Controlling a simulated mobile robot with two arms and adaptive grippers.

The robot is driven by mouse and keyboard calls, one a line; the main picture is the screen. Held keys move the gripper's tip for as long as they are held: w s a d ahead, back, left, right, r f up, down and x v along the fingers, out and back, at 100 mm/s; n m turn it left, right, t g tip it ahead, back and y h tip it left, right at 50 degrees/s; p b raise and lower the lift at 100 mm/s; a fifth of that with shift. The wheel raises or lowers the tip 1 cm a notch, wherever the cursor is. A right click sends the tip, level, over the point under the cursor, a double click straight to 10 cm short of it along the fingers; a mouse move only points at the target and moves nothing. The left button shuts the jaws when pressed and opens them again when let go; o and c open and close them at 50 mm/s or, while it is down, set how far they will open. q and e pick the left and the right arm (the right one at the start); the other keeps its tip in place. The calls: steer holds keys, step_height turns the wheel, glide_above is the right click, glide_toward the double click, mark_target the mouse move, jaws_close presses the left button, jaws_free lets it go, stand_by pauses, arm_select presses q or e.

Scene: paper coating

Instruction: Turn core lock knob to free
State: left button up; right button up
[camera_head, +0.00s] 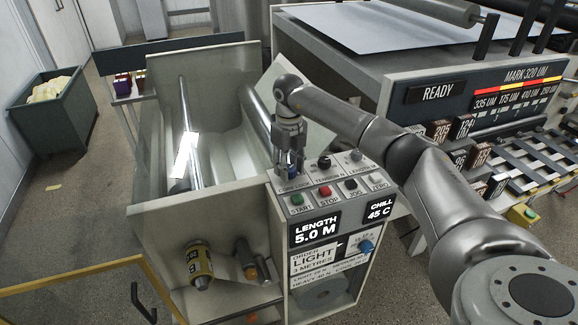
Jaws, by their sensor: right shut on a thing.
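My left gripper is not in view.
The panel (310,206) also carries start, red stop (325,191), jog and zero buttons and tension and length knobs. A length display (315,232) reads 5.0 M. An open trough with a roller (186,150) lies left. A grey bin (55,110) stands far left.

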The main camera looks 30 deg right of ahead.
mark_target(289, 167)
steer(key=m, duration=0.6)
steer(key=shift+d+r, duration=0.1)
stand_by(0.6)
steer(key=o, duration=1)
step_height(289, 167, up, 12)
steer(key=shift+f, duration=0.1)
